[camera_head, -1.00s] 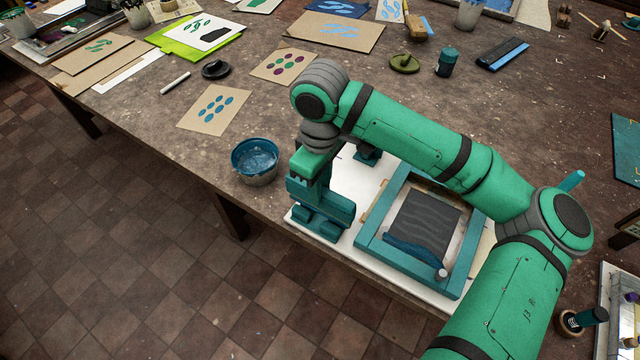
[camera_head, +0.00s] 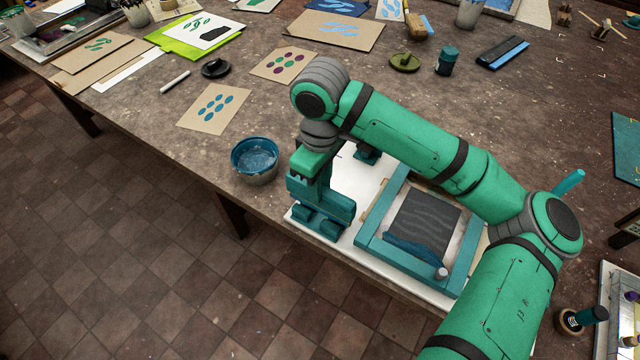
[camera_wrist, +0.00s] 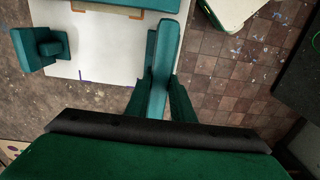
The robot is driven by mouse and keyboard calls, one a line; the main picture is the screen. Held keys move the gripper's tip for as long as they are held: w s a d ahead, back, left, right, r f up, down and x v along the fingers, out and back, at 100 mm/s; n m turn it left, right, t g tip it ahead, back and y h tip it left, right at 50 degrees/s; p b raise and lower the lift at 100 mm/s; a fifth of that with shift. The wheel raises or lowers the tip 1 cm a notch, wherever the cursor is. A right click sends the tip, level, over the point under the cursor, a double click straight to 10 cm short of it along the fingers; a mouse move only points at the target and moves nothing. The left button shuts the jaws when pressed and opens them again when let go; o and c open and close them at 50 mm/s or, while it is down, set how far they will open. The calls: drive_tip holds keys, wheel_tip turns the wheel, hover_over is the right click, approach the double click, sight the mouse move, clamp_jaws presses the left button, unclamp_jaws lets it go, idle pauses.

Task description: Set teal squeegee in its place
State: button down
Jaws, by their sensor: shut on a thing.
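My gripper (camera_head: 314,196) is low over the left end of the white board (camera_head: 345,178), near its front edge. In the wrist view its two fingers (camera_wrist: 158,104) are shut on a teal bar, the teal squeegee (camera_wrist: 162,62). Its lower part is between the fingers and its far end reaches over the board's edge. In the head view the gripper partly hides it, and I cannot tell whether it touches the board.
A teal hinge block (camera_head: 367,156) stands at the board's back left; it also shows in the wrist view (camera_wrist: 40,48). A blue bowl (camera_head: 255,162) is close left of my gripper. The table's front edge is close.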

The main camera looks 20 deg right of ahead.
drive_tip(key=shift+f, duration=0.1)
drive_tip(key=shift+f, duration=1.95)
drive_tip(key=c, duration=1.5)
unclamp_jaws()
drive_tip(key=shift+o, duration=0.2)
drive_tip(key=shift+r, duration=0.1)
drive_tip(key=shift+d+r, duration=0.1)
drive_tip(key=shift+r, duration=0.2)
wheel_tip(320, 180, up, 10)
drive_tip(key=shift+r, duration=0.1)
